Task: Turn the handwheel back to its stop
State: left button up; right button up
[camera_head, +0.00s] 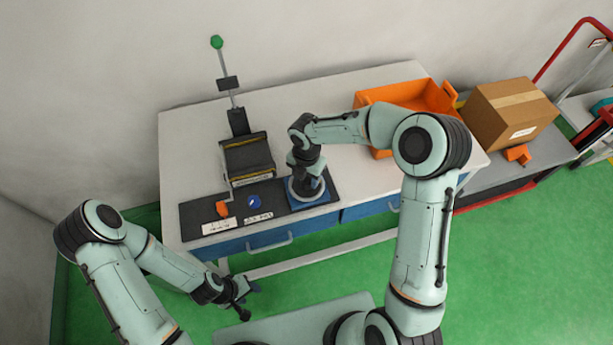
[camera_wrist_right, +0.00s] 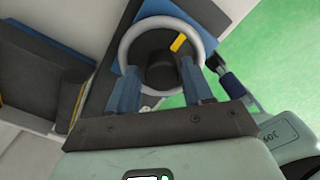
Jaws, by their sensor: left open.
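The handwheel, a pale grey ring around a dark hub with a yellow mark, shows in the right wrist view (camera_wrist_right: 126,38). It sits on a blue base (camera_head: 294,201) at the right end of a dark panel in the head view, mostly hidden by my right gripper. My right gripper (camera_head: 312,183) points down at the wheel. In the wrist view its two blue fingers (camera_wrist_right: 160,80) stand apart, one on each side of the hub. Whether they press on the wheel I cannot tell. My left gripper (camera_head: 250,297) is open and empty, low in front of the table.
Left of the wheel stand a dark box (camera_head: 247,157) with yellow stripes and a green-knobbed lever (camera_head: 217,42). An orange part (camera_head: 222,209) and a blue knob (camera_head: 254,202) sit on the panel's front. An orange bin (camera_head: 437,97) and a cardboard box (camera_head: 510,110) are at the right.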

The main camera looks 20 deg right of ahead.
aim_at(306, 179)
jog(key=shift+o, duration=0.6)
notch_tip(306, 179, up, 13)
jog(key=shift+r, duration=0.2)
jog(key=shift+s, duration=0.1)
dwell(0.4)
